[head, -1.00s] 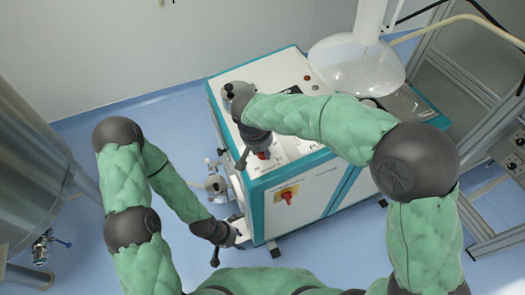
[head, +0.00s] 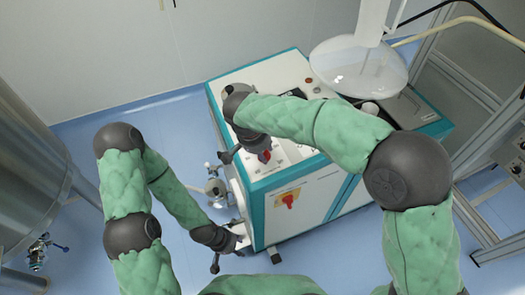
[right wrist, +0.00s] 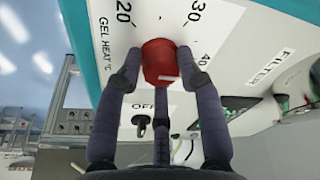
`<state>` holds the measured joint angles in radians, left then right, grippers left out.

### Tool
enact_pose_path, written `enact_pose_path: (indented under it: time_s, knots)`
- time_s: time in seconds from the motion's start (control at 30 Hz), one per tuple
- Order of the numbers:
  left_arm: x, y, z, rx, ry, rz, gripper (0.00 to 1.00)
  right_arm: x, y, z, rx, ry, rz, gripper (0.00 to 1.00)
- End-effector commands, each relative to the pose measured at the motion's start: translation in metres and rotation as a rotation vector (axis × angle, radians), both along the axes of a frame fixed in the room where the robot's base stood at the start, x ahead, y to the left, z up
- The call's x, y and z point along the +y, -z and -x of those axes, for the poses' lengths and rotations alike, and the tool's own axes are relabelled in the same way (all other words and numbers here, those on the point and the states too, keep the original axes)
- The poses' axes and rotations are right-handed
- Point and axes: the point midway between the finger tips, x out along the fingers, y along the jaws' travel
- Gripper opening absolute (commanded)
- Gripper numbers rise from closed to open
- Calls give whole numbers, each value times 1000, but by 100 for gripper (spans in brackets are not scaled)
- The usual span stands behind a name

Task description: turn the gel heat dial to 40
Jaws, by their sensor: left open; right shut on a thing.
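The gel heat dial is a red knob (right wrist: 160,60) on a white panel, in the middle of the right wrist view. A scale around it shows 20, 30 and 40, with GEL HEAT °C printed at left. A short white mark shows on the knob's lower right edge; I cannot tell which value it indicates. My right gripper (right wrist: 161,74) is shut on the knob, with a dark finger at each side. In the head view my right gripper (head: 246,154) is over the machine's top panel. My left gripper (head: 227,254) is open and empty, low beside the machine's front left corner.
The white and teal machine (head: 325,188) has a red switch on yellow (head: 289,201) on its front. A clear dome (head: 358,68) stands over its back right. A steel tank (head: 30,160) is at left, a metal frame at right. An OFF key switch (right wrist: 141,124) is near the right gripper.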

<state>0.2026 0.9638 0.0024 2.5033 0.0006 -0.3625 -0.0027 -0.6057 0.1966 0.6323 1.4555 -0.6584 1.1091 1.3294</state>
Motion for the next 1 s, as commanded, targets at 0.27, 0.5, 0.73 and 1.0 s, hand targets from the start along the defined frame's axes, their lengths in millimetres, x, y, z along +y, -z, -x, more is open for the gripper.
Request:
enact_pose_path:
  time_s: [0.27, 0.5, 0.73, 1.0]
  knots:
    - [0, 0, 0, 0, 0, 0, 45, 1, 1, 0, -2, -3, -2, 4]
    - [0, 0, 0, 0, 0, 0, 45, 1, 0, 0, -1, -2, -1, 59]
    - [0, 0, 0, 0, 0, 0, 45, 1, -2, 0, -1, -2, -1, 59]
    - [0, 0, 0, 0, 0, 0, 45, 9, -38, 7, -5, -4, -3, 59]
